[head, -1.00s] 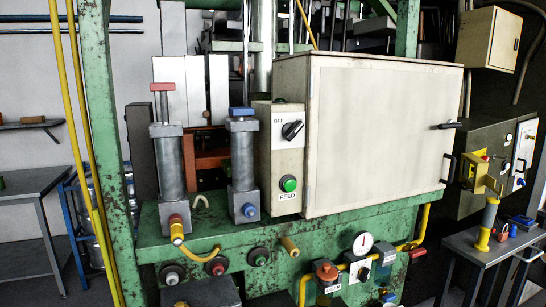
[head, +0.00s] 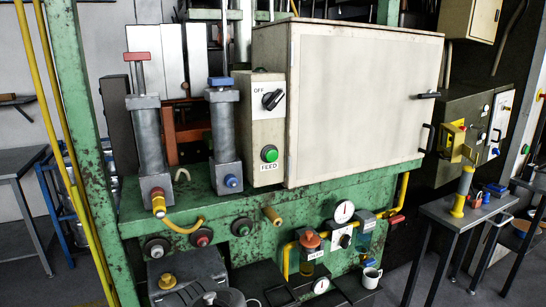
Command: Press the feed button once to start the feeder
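The green feed button (head: 269,153) sits low on the front of a narrow cream control box (head: 262,130), just above a label reading FEED (head: 269,167). A black rotary switch (head: 272,99) with an OFF mark is above it on the same box. The button's face is unobstructed. Whether it is pressed in cannot be told. My gripper is not in view.
A large cream cabinet (head: 360,100) stands right of the control box. Two grey cylinders, one red-topped (head: 147,145) and one blue-topped (head: 223,135), stand to its left on the green bench (head: 330,185). Knobs, a gauge (head: 344,211) and yellow pipe line the bench front.

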